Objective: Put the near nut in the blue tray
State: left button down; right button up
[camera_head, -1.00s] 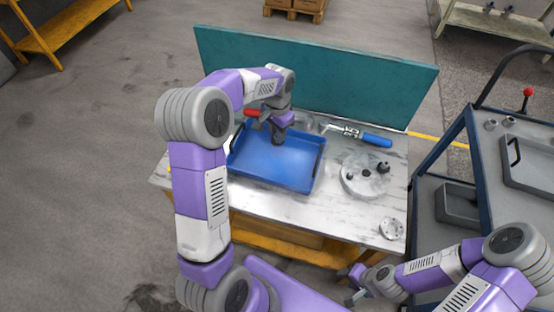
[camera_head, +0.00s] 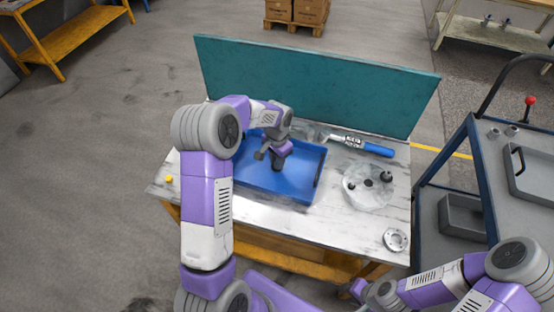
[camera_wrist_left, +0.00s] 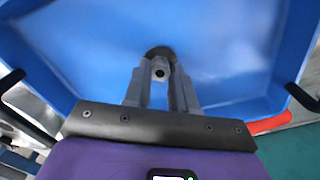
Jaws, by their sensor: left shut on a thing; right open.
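The blue tray (camera_head: 245,198) lies on the workbench, and its blue floor fills most of the left wrist view (camera_wrist_left: 80,40). My left gripper (camera_head: 277,165) is inside the tray's outline in the head view, pointing down. In the left wrist view its fingers (camera_wrist_left: 160,82) are shut on a small grey nut (camera_wrist_left: 160,67) with a hole in it. A dark round patch shows just behind the nut; I cannot tell if it is a shadow or part of it. Whether the nut touches the tray floor is unclear. My right gripper (camera_head: 358,291) is open and empty off the bench's near right edge.
A round pale plate (camera_head: 357,197) with dark parts on it stands right of the tray. A small metal flange (camera_head: 396,240) lies near the bench's right corner. A blue-handled tool (camera_head: 378,150) lies behind. A teal panel (camera_head: 320,85) closes the back. A cart (camera_head: 490,170) stands right.

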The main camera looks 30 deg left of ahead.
pick_arm(q)
jog(key=shift+f, duration=0.15)
jog(key=c, duration=0.9)
grip_release()
notch_tip(320, 180, up, 12)
jog(key=p, duration=0.2)
jog(key=shift+r+p, duration=0.2)
jog(key=shift+p, duration=0.15)
